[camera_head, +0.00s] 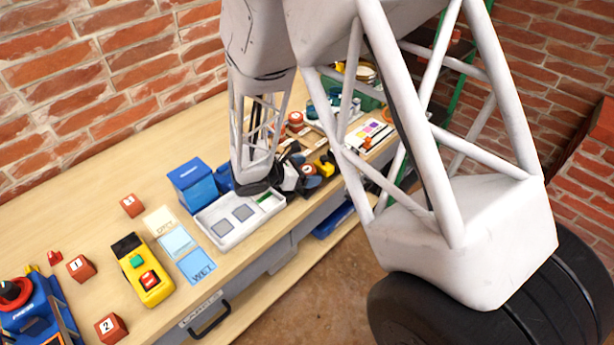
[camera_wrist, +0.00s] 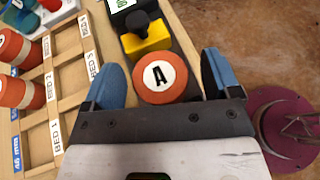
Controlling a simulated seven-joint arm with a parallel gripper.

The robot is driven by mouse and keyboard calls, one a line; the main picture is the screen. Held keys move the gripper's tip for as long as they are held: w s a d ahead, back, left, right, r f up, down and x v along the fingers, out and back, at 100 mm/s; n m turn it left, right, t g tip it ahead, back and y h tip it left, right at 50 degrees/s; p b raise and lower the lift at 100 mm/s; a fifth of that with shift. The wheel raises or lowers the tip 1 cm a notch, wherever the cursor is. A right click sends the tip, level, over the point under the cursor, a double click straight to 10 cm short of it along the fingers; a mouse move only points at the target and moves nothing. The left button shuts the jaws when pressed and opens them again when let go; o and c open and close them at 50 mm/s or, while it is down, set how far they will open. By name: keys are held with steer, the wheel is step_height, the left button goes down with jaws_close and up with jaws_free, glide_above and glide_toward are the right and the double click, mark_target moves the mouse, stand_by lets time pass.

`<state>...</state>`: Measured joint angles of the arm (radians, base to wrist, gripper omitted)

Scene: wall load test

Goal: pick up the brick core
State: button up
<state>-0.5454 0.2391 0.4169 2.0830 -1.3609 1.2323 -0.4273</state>
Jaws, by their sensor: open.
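In the wrist view an orange-red brick core (camera_wrist: 166,78) with a white round label marked "A" shows end-on between the two blue finger pads of my gripper (camera_wrist: 160,82). The pads stand apart on either side of it, and a gap shows on each side. In the head view my gripper (camera_head: 299,175) is low over the bench, beyond the white tray, at a red core with a pale end (camera_head: 309,170).
A yellow block with a black knob (camera_wrist: 149,36) stands just beyond the core. A wooden rack (camera_wrist: 62,75) with bed labels and more cores (camera_wrist: 17,92) lies left. A white tray (camera_head: 238,219), blue box (camera_head: 192,184) and yellow device (camera_head: 145,272) stand on the bench (camera_head: 95,205).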

mark_target(307, 169)
steer(key=shift+w+d+f, duration=0.1)
steer(key=shift+d, duration=0.1)
steer(key=shift+c, duration=0.2)
steer(key=c, duration=1.2)
steer(key=shift+o, duration=0.2)
steer(key=shift+r, duration=0.2)
steer(key=shift+r, duration=4.85)
